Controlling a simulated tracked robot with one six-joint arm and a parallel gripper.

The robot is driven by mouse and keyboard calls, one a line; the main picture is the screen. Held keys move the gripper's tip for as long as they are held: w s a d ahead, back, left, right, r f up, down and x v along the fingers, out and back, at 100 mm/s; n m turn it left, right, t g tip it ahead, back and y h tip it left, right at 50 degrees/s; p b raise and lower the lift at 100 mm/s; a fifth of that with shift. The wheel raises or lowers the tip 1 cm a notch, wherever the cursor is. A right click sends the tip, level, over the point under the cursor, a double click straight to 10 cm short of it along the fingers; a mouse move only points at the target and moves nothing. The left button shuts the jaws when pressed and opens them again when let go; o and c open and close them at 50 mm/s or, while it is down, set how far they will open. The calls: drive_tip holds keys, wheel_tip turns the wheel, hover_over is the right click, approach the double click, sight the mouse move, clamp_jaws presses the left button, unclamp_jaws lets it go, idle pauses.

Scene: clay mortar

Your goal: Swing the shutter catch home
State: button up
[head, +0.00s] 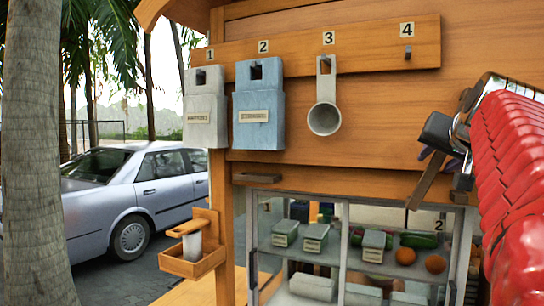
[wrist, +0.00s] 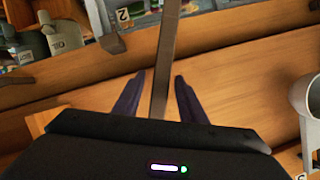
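The shutter catch appears to be a slim brown bar (head: 427,180), slanting across the wooden wall above the glazed front in the head view. In the wrist view the bar (wrist: 169,50) runs down from the top edge between my fingers. My gripper (head: 426,153) is at the bar's upper part. In the wrist view my gripper (wrist: 160,76) has its two dark fingers apart, one on each side of the bar, with a visible gap at least on the left. The bar's near end is hidden behind my gripper body.
A peg board (head: 370,48) holds a grey box (head: 205,108), a blue box (head: 259,108) and a grey scoop (head: 324,105); peg 4 is empty. A glazed case (head: 345,240) is below. A small wooden tray (head: 192,262) juts out left. My red arm fills the right.

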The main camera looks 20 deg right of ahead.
drive_tip(key=shift+c, duration=0.5)
clamp_jaws()
